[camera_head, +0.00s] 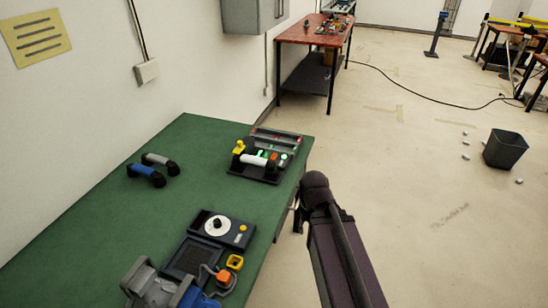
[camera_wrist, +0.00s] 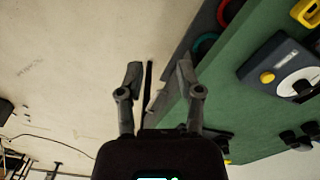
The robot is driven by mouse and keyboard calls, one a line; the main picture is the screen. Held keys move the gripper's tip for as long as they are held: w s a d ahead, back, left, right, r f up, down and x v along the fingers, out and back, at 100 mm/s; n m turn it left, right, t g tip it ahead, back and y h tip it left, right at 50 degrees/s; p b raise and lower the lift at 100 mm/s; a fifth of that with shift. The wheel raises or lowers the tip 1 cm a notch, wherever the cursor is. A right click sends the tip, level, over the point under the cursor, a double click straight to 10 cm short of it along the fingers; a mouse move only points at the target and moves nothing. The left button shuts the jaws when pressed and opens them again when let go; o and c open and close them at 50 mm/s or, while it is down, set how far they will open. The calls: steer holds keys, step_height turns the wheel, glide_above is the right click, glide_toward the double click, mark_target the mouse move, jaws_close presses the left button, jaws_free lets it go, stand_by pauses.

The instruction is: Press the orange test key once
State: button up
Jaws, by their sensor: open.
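A dark desk unit (camera_head: 262,172) with a white handset (camera_head: 254,161) across it stands near the right edge of the green table in the head view. Small coloured keys show on it, one of them orange (camera_head: 274,157), beside green ones; labels are too small to read. A separate orange block (camera_head: 224,277) with a cable sits at the near end of the table. My gripper (camera_wrist: 159,72) is open and empty in the wrist view, beside the table edge, with floor behind its fingers. It touches no key in that view.
A red table (camera_head: 312,34) stands behind. A bin (camera_head: 505,149) is on the open floor at right.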

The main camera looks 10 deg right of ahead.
jaws_close()
stand_by(1.0)
